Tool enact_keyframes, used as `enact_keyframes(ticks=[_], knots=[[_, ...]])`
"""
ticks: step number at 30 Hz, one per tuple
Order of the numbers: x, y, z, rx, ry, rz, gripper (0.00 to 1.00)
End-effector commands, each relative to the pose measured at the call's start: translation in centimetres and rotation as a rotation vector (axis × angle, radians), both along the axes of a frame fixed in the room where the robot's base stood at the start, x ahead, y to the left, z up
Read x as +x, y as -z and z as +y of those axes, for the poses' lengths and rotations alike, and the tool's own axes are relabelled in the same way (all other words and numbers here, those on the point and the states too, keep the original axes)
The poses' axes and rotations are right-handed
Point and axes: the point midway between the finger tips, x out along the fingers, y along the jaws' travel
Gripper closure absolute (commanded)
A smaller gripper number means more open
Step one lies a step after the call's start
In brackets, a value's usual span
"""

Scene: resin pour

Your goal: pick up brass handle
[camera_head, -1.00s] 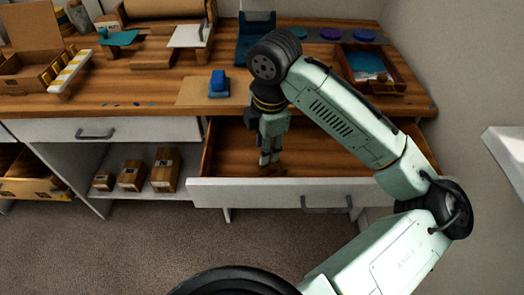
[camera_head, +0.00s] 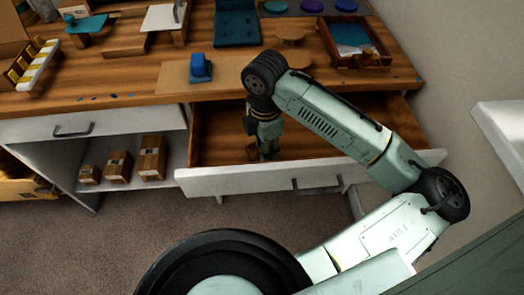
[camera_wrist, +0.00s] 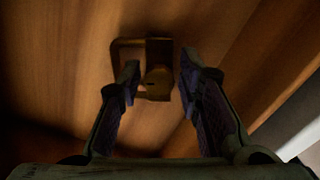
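The brass handle (camera_wrist: 158,82) lies on the wooden floor of the open drawer, in the middle of the wrist view. It shows a bent bar on its left and a broader plate with a rounded part on its right. My gripper (camera_wrist: 160,78) is open, with one fingertip on each side of the rounded part. The picture is dark, and I cannot tell whether a fingertip touches it. In the head view my gripper (camera_head: 266,153) reaches down into the drawer (camera_head: 250,183), and a small brown piece of the handle (camera_head: 252,154) shows beside it.
The wooden worktop (camera_head: 130,90) hangs over the drawer's back. A blue object (camera_head: 200,68) stands near its edge. Small boxes (camera_head: 150,157) sit on the shelf at left. A wall rises at right.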

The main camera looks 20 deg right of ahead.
Motion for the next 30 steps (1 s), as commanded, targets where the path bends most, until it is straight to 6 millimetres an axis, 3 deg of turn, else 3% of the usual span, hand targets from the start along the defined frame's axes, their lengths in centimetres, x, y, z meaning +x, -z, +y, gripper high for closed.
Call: enact_keyframes(ticks=[4,11,25,30], knots=[[0.01,1.31,0.03,0.000,-0.001,0.000,0.68],[0.05,1.48,0.02,0.000,-0.001,-0.001,0.68],[0.04,1.44,0.03,0.000,-0.001,-0.001,0.99],[0.04,1.43,0.03,0.000,-0.001,-0.001,1.00]])
